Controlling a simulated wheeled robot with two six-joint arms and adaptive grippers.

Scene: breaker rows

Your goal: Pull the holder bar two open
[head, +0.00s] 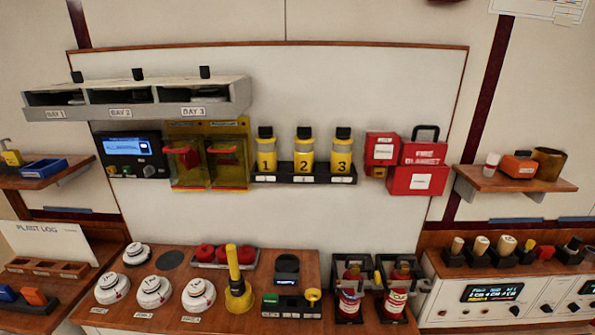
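Two black holders stand side by side at the right end of the wooden bench. The left holder (337,262) and the right holder (417,268) each have a red bottle in front, the left bottle (350,290) and the right bottle (397,290). Dark bars seem to run across the holders, partly hidden by the bottles. I cannot read a number on either holder, nor tell whether a bar is open or shut. Neither of my grippers is in view.
Yellow cylinders numbered 1, 2 and 3 stand in a black wall rack (304,179). A yellow upright handle (233,264), white round detectors (153,291) and a black device (288,270) occupy the bench (200,325). A control console (510,293) stands at the right.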

